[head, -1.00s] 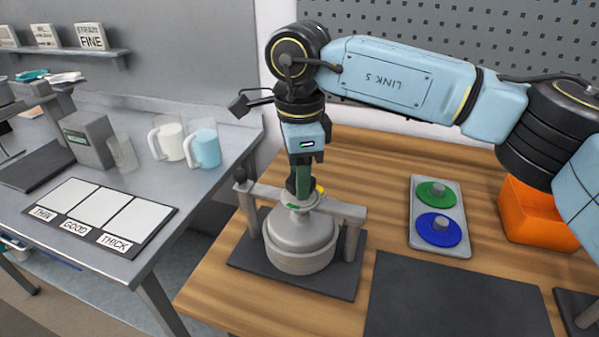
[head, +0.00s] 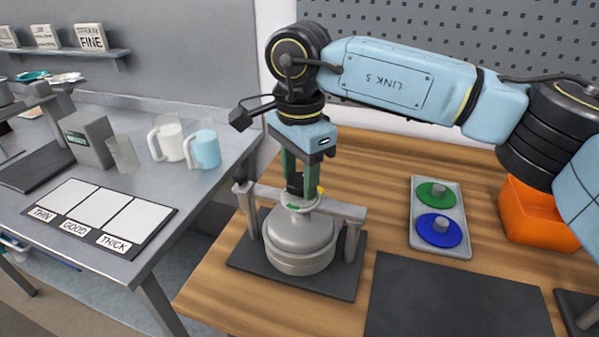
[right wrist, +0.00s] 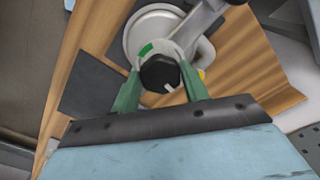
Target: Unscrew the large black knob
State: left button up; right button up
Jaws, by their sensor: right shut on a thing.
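A white line marks the knob's face in the right wrist view. My right gripper (head: 298,188) points straight down over the vessel. Its two green fingers are shut on the knob, one on each side. A pale ring with a green mark (right wrist: 146,49) surrounds the knob's base. In the head view the knob is mostly hidden between the fingers. My left gripper is not in view.
A grey tray (head: 456,192) with a green and a blue disc lies to the right, beside an orange bin (head: 530,215). A dark mat (head: 450,300) lies empty in front. A side table (head: 205,205) with mugs and a thickness card stands at left.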

aim_at(299, 180)
jog(key=shift+s+f, duration=0.1)
jog(key=shift+f, duration=0.2)
jog(key=o, duration=1)
jog(key=shift+r, duration=0.1)
jog(key=shift+r, duration=0.1)
notch_tip(299, 180, up, 13)
jog(key=p, duration=0.1)
jog(key=shift+r, duration=0.15)
